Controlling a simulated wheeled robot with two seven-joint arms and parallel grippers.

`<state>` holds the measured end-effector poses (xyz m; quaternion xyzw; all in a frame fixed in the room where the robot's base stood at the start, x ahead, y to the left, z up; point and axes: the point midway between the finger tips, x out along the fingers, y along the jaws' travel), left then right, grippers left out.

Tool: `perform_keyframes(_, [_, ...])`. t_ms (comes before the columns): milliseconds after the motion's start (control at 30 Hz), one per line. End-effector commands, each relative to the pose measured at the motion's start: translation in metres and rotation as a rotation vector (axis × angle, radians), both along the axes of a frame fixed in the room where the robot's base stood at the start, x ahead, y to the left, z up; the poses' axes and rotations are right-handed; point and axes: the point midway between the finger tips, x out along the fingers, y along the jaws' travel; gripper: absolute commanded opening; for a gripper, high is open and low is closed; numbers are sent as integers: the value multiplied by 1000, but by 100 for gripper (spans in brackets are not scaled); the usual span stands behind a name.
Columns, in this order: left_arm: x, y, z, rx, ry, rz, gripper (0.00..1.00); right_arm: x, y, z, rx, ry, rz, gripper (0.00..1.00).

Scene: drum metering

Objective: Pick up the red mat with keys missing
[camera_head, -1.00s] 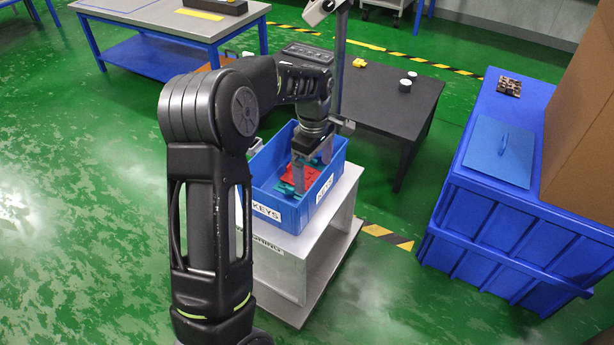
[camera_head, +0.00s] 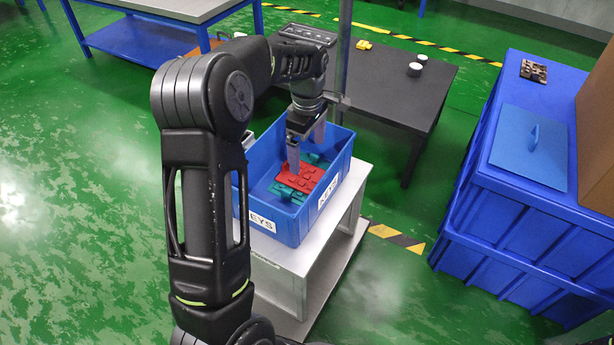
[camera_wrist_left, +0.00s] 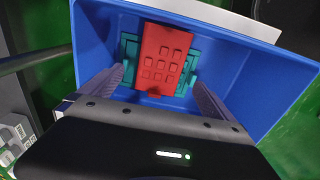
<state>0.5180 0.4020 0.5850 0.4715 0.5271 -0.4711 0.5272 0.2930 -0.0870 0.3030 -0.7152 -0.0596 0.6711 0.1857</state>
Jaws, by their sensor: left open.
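The red mat (camera_head: 301,178) lies in the blue bin labelled KEYS (camera_head: 275,225), on top of teal pieces (camera_head: 285,191). In the left wrist view the red mat (camera_wrist_left: 163,58) shows rows of raised squares, with teal parts (camera_wrist_left: 189,70) sticking out on both sides. My left gripper (camera_head: 306,158) is open and points down into the bin, over the mat's far left part in the head view. In the left wrist view its fingers (camera_wrist_left: 155,88) stand apart on either side of the mat. No contact with the mat shows. My right gripper is not in view.
The bin stands on a light grey stand (camera_head: 290,275). A dark table (camera_head: 395,90) with small white and yellow items is behind it. A large blue container (camera_head: 500,220) with a flat blue lid panel (camera_head: 528,150) stands at right. A metal post rises close behind my gripper.

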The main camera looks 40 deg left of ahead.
Motion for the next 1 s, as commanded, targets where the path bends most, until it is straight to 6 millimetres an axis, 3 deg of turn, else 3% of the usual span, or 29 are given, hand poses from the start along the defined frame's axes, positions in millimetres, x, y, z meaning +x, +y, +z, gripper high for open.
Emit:
perform_keyframes(233, [-1, 0, -25, 0, 2, 0, 100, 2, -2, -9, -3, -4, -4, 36])
perform_keyframes(633, [-1, 0, -31, 0, 1, -1, 100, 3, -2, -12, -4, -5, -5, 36])
perform_keyframes(1000, [-2, -1, -77, 0, 1, -1, 100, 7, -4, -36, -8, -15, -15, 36])
